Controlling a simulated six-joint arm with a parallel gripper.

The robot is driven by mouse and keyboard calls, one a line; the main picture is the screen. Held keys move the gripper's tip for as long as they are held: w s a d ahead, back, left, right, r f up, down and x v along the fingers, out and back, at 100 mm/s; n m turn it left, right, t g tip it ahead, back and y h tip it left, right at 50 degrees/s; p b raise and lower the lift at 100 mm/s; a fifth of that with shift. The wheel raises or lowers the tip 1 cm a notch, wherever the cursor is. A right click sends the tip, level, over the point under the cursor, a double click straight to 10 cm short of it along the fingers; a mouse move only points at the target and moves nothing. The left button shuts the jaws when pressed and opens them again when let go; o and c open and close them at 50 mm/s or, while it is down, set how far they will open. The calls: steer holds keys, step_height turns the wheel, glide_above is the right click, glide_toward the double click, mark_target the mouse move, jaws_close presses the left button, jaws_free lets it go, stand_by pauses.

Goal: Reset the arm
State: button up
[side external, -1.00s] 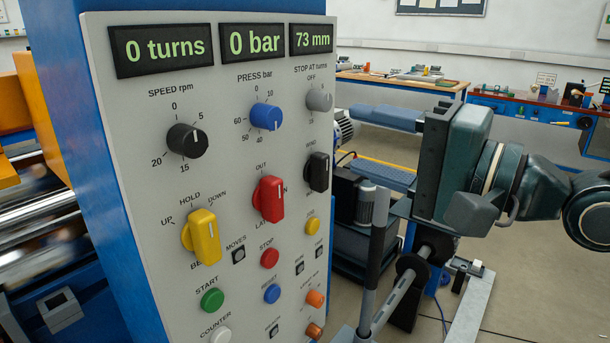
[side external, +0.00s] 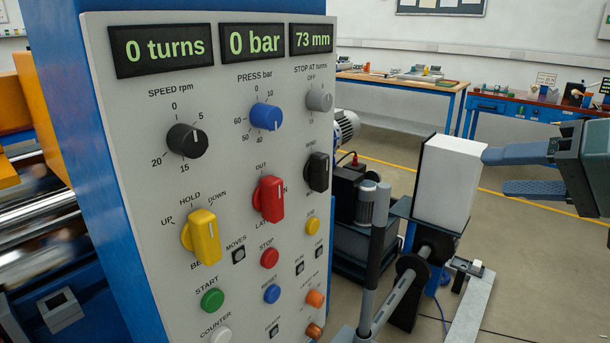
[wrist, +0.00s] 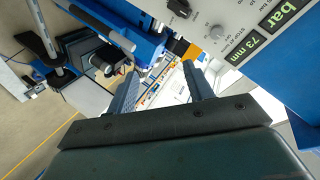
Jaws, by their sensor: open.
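My gripper (side external: 512,172) is at the right of the side external view, to the right of the control panel (side external: 222,90). Its two fingers point left and stand apart with nothing between them. The upper fingertip appears close to a white box (side external: 443,185); I cannot tell whether they touch. In the wrist view my gripper (wrist: 158,75) also shows two spread, empty fingers, with part of the panel at upper right. The displays read 0 turns, 0 bar and 73 mm.
The panel carries a black speed knob (side external: 187,140), a blue press knob (side external: 265,117), a yellow lever (side external: 202,238) and a red lever (side external: 269,200). A grey post (side external: 376,262) stands before the white box. Benches (side external: 400,82) line the back; floor is open at right.

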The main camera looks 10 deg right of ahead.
steer(key=s+d+f+n+g+h, duration=0.2)
steer(key=s+d+f, duration=0.3)
steer(key=s+d, duration=0.5)
steer(key=s+d+f+n+g+h, duration=0.2)
steer(key=s+d+f+g+h, duration=0.2)
steer(key=s+d, duration=0.6)
steer(key=shift+s+d+f+h, duration=0.15)
steer(key=shift+s+f+h, duration=0.15)
steer(key=shift+s+f, duration=0.45)
steer(key=shift+w+f, duration=0.1)
steer(key=shift+w, duration=0.1)
